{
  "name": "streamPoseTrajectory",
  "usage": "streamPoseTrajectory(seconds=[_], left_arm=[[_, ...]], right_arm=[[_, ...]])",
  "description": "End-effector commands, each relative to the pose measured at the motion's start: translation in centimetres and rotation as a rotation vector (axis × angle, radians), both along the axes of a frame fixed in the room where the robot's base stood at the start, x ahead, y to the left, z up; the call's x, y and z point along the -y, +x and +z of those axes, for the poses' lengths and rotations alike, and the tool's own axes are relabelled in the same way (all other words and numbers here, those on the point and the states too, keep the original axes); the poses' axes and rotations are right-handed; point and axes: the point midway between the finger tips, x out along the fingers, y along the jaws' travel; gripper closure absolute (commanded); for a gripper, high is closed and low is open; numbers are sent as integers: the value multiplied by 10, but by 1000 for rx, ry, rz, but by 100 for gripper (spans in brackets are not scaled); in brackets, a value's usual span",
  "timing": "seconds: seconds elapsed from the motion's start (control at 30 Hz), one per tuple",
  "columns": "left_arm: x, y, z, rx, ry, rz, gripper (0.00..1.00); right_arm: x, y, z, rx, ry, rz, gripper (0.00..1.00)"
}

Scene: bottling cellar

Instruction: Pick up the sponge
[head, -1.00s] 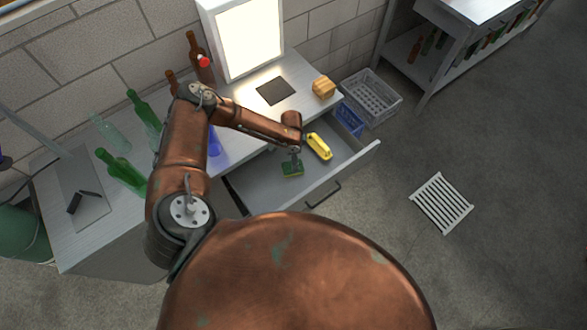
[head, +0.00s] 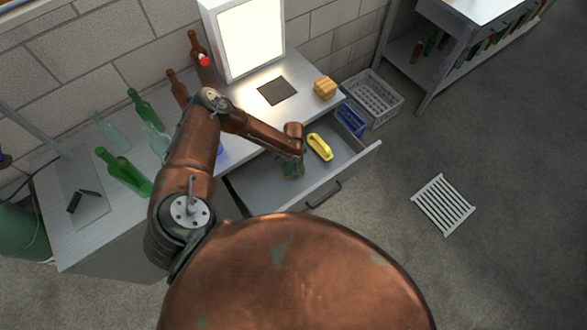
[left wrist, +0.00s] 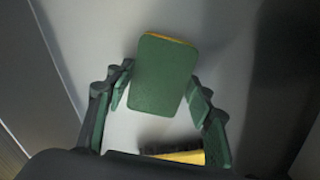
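The sponge, with a green face and a yellow layer, lies in the open drawer (head: 262,187). In the left wrist view the sponge (left wrist: 163,78) shows its green face, with yellow along its far edge. My left gripper (left wrist: 162,93) is open, with one finger on each side of the sponge; a small gap seems to remain beside it. In the head view the left gripper (head: 292,164) is down in the drawer and partly covers the sponge. My right gripper is not in view.
A yellow brush (head: 320,147) lies in the drawer close to the sponge. Drawer walls surround the gripper. A tan block (head: 325,87) sits near the bench's right end, above a blue crate (head: 351,119).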

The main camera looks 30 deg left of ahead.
Motion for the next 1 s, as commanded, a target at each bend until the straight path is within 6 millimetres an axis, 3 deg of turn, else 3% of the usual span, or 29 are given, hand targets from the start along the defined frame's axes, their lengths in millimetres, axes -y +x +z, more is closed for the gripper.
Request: streamPoseTrajectory(seconds=[0.27, 0.63, 0.8, 1.0], left_arm=[[0, 0, 0, 0, 0, 0, 64], [0, 0, 8, 0, -1, 0, 64], [0, 1, 33, 2, -2, 1, 64], [4, -37, 77, -1, -3, 0, 64]], right_arm=[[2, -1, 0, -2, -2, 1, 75], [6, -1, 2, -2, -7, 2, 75], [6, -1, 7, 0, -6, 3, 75], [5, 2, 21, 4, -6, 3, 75]])
